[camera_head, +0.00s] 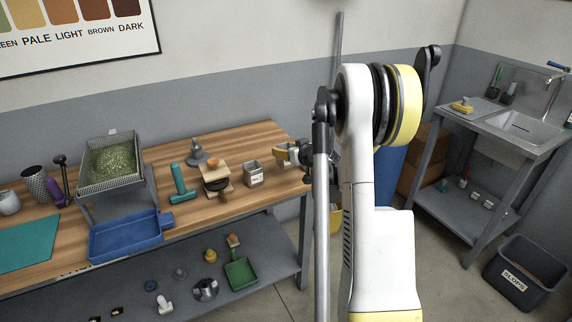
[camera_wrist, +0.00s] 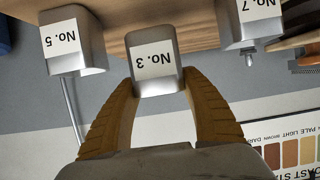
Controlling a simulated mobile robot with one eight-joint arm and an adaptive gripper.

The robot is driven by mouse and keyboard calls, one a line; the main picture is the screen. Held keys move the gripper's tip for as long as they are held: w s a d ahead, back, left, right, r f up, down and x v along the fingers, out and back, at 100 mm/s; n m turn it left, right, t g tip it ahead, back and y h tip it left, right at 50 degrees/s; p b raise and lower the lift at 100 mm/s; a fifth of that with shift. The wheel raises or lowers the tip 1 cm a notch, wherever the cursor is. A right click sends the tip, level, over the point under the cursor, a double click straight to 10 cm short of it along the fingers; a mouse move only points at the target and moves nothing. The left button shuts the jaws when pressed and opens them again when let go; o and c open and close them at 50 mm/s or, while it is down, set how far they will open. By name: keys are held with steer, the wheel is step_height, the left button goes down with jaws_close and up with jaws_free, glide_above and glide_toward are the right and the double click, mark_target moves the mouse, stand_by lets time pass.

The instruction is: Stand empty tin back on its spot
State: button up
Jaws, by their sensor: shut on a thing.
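Tin No. 3 (camera_wrist: 153,62), a grey metal tin with a white label, is between the fingertips of my gripper (camera_wrist: 160,88) in the wrist view. My gripper is shut on it. The wrist picture is upside down, so the tin looks upright. I cannot tell whether it touches the bench, and its inside is hidden. In the head view, my gripper (camera_head: 288,154) is over the right end of the wooden bench, partly hidden by my arm. The tin's spot cannot be made out.
Tin No. 5 (camera_wrist: 80,42) and tin No. 7 (camera_wrist: 247,22) flank the held tin. A labelled tin (camera_head: 254,175) stands on the bench (camera_head: 240,143). A teal-handled tool (camera_head: 181,185) and a blue tray (camera_head: 126,237) lie further left. A sink (camera_head: 517,128) is at right.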

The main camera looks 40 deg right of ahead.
step_height(320, 180, down, 4)
steer(key=shift+w+d+f+b, duration=0.1)
steer(key=shift+f+b, duration=0.05)
steer(key=shift+b, duration=1.05)
steer(key=o, duration=1.3)
steer(key=shift+c, duration=0.2)
